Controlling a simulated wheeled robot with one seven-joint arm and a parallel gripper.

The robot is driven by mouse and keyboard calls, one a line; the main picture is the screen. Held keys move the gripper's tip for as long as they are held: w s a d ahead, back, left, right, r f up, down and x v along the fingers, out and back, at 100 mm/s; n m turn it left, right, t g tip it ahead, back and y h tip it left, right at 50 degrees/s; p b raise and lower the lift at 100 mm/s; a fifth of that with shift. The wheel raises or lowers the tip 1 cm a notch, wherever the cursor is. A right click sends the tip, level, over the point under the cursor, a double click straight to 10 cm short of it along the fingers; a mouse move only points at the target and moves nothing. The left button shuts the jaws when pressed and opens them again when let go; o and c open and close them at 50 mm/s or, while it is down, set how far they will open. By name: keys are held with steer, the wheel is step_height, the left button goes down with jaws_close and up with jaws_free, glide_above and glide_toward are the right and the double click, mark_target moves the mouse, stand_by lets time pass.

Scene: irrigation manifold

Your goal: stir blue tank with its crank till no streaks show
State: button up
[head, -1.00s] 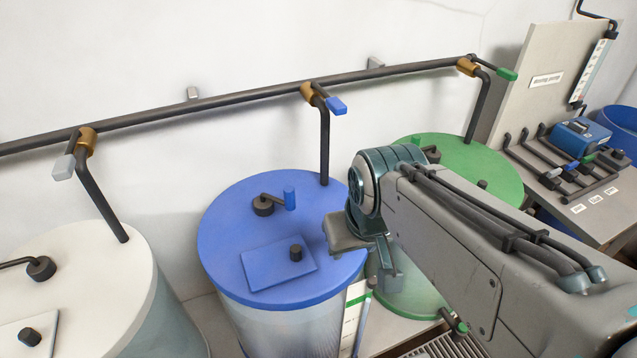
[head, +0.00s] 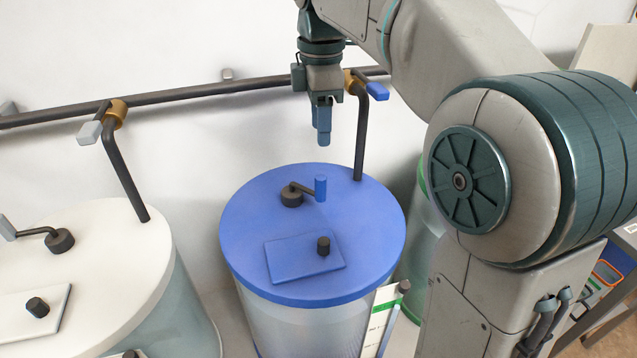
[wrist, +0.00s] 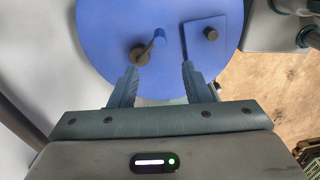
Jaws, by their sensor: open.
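The blue tank (head: 235,240) stands in the middle of the head view, with a round blue lid and a pale, see-through wall. Its crank (head: 302,190) is on the lid, a dark hub and arm with an upright blue handle. The crank also shows in the wrist view (wrist: 148,47). My gripper (head: 322,140) hangs pointing down above the lid, above the crank and apart from it. In the wrist view my gripper (wrist: 160,80) has its fingers spread with nothing between them. Whether streaks show inside the tank cannot be told.
A square hatch with a dark knob (head: 324,246) is on the blue lid. A pipe with a blue-handled valve (head: 377,91) rises behind it. A white-lidded tank (head: 110,260) is at left. A green tank (head: 414,265) is partly hidden by my arm. A label card (head: 377,322) stands in front.

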mark_target(321, 178)
step_height(321, 178, down, 14)
steer(key=shift+r, duration=0.15)
stand_by(0.3)
jaws_close()
